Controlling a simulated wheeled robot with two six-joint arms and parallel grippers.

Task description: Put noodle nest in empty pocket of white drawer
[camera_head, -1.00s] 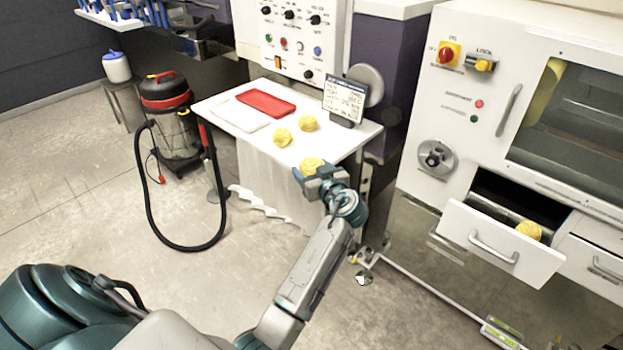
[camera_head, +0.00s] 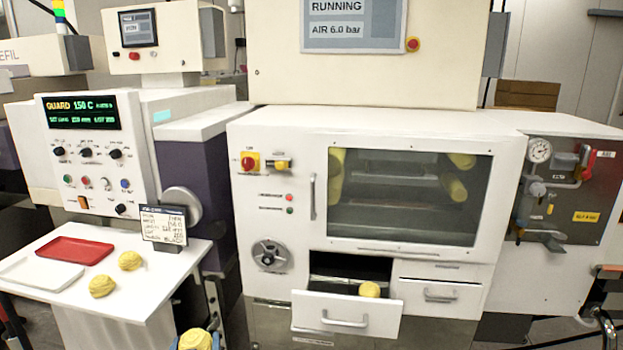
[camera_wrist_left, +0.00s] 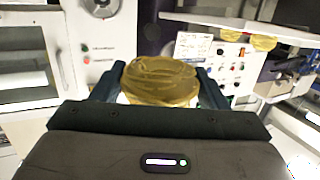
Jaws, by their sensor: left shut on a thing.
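My left gripper (camera_wrist_left: 160,84) is shut on a yellow noodle nest (camera_wrist_left: 160,77), which sits between its two fingers in the left wrist view. In the head view this held nest (camera_head: 195,339) shows at the bottom edge, left of the drawer and lower than it; most of the gripper is cut off. The white drawer (camera_head: 308,314) stands pulled open under the machine's window. One yellow nest (camera_head: 370,289) sits in its right part. The left part looks dark and empty, though the front panel hides its floor. My right gripper is not in view.
A white table (camera_head: 135,296) at left carries a red tray (camera_head: 73,250), a white tray (camera_head: 42,272), two loose nests (camera_head: 102,286) and a small sign (camera_head: 163,224). A shut drawer (camera_head: 440,295) is right of the open one. The space before the open drawer looks clear.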

